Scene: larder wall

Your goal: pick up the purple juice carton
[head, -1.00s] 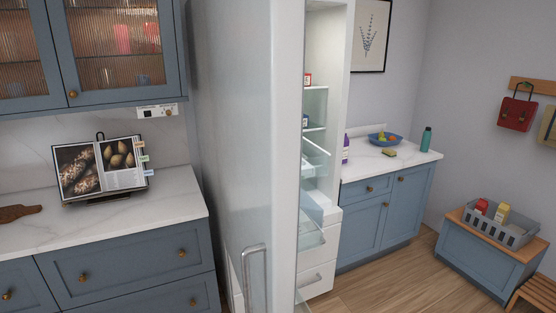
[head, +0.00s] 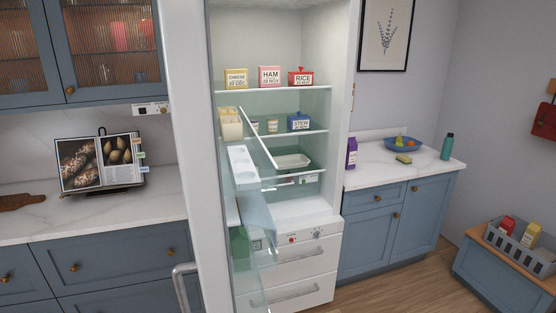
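The purple juice carton (head: 352,153) stands upright on the white countertop (head: 375,178) just right of the fridge, near the counter's left end. Neither of my grippers shows in the head view.
The fridge stands open, with its door (head: 190,150) on the left side and shelves holding a cheese box (head: 236,79), ham box (head: 269,77) and rice container (head: 301,76). A blue fruit bowl (head: 403,144), a sponge-like item (head: 404,159) and a teal bottle (head: 447,146) share the counter.

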